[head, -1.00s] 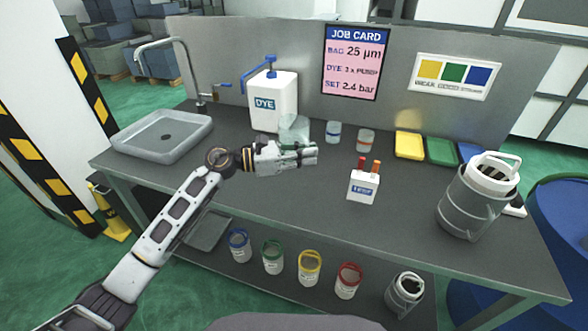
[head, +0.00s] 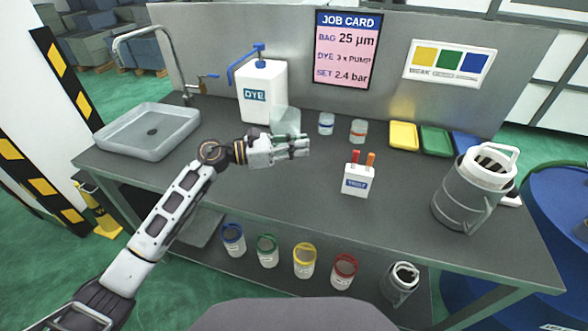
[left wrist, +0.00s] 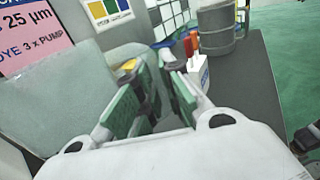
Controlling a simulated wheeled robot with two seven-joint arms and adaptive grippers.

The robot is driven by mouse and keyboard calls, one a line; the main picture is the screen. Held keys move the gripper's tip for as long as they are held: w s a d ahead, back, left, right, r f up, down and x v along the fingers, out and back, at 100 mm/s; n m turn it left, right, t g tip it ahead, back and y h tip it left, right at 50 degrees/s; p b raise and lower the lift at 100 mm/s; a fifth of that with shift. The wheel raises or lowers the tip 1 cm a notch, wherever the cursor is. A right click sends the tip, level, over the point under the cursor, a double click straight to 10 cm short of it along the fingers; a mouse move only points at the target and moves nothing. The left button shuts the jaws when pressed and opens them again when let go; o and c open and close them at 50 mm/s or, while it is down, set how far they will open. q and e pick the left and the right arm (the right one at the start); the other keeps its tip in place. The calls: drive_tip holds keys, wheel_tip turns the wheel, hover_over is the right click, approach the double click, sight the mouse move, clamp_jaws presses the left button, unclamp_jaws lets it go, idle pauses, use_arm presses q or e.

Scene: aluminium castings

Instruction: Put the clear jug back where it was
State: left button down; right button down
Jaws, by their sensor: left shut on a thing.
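The clear jug (head: 286,120) is pale and see-through. In the head view it shows just behind my left gripper, beside the white DYE container (head: 255,98), and its lower part is hidden by my fingers. My left gripper (head: 299,146) is over the back left half of the bench and is shut on the jug. In the left wrist view a large translucent wall, seemingly the jug (left wrist: 45,112), fills the left side beside the green-padded fingers (left wrist: 157,105). I cannot tell whether the jug touches the bench. My right gripper is not in view.
Two small jars, blue-banded (head: 326,124) and red-banded (head: 358,131), stand right of the jug. A white holder (head: 356,182) with red and orange sticks is nearer the front. A grey sink (head: 148,132) is left, a grey lidded vessel (head: 465,195) right. The front middle is clear.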

use_arm(q)
wheel_tip(320, 180, down, 4)
drive_tip(key=shift+f, duration=0.25)
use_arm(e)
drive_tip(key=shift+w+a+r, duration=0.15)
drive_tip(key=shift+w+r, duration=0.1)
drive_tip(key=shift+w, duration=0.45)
use_arm(q)
drive_tip(key=shift+f, duration=1.9)
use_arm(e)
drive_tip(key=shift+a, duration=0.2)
use_arm(q)
drive_tip(key=shift+b, duration=0.3)
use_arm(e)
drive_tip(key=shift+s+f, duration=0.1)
use_arm(q)
drive_tip(key=shift+f, duration=0.1)
